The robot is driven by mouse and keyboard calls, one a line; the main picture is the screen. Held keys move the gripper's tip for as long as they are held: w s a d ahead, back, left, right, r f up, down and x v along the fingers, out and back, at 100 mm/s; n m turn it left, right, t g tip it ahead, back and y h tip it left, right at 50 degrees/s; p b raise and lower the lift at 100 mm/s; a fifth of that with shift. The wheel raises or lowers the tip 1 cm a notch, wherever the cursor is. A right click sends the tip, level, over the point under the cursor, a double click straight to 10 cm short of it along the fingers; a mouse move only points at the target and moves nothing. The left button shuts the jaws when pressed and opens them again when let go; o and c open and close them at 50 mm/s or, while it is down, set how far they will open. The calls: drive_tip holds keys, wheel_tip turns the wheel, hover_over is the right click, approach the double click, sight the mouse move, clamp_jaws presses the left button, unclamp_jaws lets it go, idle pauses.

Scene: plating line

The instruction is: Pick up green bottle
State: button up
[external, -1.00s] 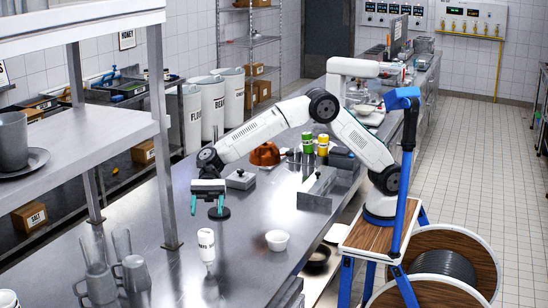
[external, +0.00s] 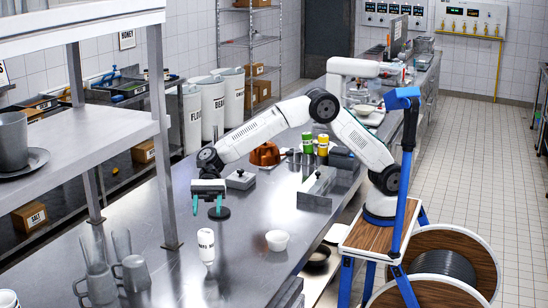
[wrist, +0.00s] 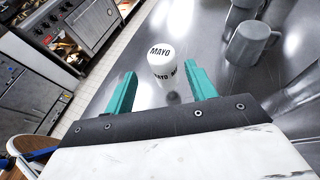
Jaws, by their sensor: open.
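My gripper (external: 207,207) is open and empty above the steel counter, its teal fingers pointing down. Two small bottles with green and yellow colouring, one on the left (external: 308,143) and one on the right (external: 323,146), stand upright farther back on the counter, well apart from my gripper. A white MAYO bottle (external: 206,246) stands in front of my gripper. In the wrist view the MAYO bottle (wrist: 166,62) shows between and beyond the open fingers (wrist: 163,76); no green bottle shows there.
A white bowl (external: 277,240) stands right of the MAYO bottle. Grey mugs (external: 133,273) and clear glasses stand at the front left below a steel shelf (external: 90,140). A metal box (external: 317,187) and a brown mould (external: 265,154) stand near the small bottles. The counter's middle is mostly clear.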

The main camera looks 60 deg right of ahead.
drive_tip(key=w+d+r+n+t+h, duration=0.35)
drive_tip(key=w+d+r+t, duration=0.2)
drive_tip(key=d+r, duration=0.35)
drive_tip(key=w+d+r+n+t+h, duration=0.2)
drive_tip(key=w+d+r+t+h, duration=0.35)
drive_tip(key=d, duration=0.55)
drive_tip(key=w+d+r+n+t+h, duration=0.2)
drive_tip(key=w+d+r+t, duration=0.1)
drive_tip(key=d+r+t, duration=0.5)
drive_tip(key=w+d+f+m+g+h, duration=0.1)
drive_tip(key=w+d+f+h, duration=0.15)
drive_tip(key=d, duration=0.35)
drive_tip(key=w+d+f+m+g+h, duration=0.1)
drive_tip(key=d+f+g, duration=0.1)
drive_tip(key=d+f, duration=0.35)
drive_tip(key=m+g+h, duration=1.1)
drive_tip(key=m+g, duration=0.1)
drive_tip(key=g, duration=0.1)
approach(304, 139)
drive_tip(key=x, duration=0.9)
drive_tip(key=shift+s+d+f, duration=0.1)
drive_tip(key=shift+d+f, duration=0.05)
drive_tip(key=x, duration=0.5)
drive_tip(key=shift+s+d, duration=0.1)
drive_tip(key=shift+d, duration=0.05)
drive_tip(key=c, duration=0.5)
